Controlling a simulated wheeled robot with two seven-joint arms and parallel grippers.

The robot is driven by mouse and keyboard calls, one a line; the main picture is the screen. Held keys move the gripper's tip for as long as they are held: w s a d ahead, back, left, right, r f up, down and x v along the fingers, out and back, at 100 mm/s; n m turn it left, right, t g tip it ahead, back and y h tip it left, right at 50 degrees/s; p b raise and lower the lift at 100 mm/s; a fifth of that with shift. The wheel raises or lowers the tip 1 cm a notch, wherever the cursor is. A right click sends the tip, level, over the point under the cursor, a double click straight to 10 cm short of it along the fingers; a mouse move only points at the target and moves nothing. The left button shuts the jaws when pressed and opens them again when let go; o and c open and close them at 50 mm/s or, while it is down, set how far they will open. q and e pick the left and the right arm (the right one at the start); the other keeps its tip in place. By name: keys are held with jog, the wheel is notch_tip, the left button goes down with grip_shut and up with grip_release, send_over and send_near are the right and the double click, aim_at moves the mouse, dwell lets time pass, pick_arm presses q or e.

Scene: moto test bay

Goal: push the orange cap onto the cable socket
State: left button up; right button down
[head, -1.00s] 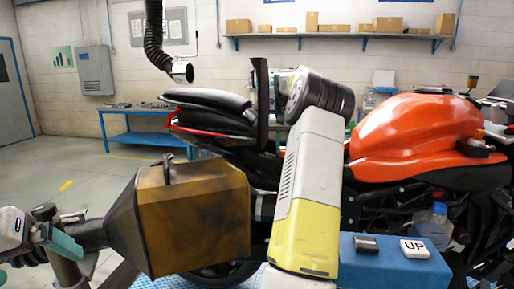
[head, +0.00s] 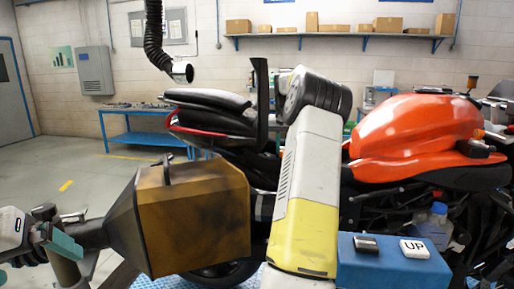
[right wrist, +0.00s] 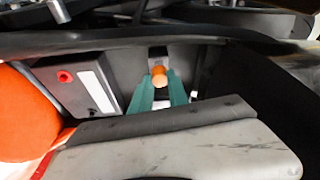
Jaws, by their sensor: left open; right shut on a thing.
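The orange cap (right wrist: 159,77) shows in the right wrist view, small and round, between the two teal fingertips of my right gripper (right wrist: 160,84). The gripper is shut on it. In the head view my right arm hides that gripper, and neither cap nor socket shows. My left gripper (head: 62,243) is open and empty at the lower left of the head view.
In the head view, the motorcycle's orange tank (head: 415,130), a brown exhaust box (head: 195,220) and a blue button box (head: 390,268) surround my arm.

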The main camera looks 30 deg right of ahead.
jog(key=shift+f, duration=0.7)
dwell(0.5)
jog(key=shift+r, duration=0.25)
jog(key=shift+r, duration=0.55)
dwell(0.4)
jog(key=shift+a+f+m+g+h, duration=0.15)
jog(key=shift+m+g+h, duration=0.15)
jog(key=shift+m, duration=1.1)
jog(key=shift+f, duration=0.65)
dwell(1.0)
jog(key=c, duration=1.2)
grip_release()
jog(key=shift+o, duration=0.2)
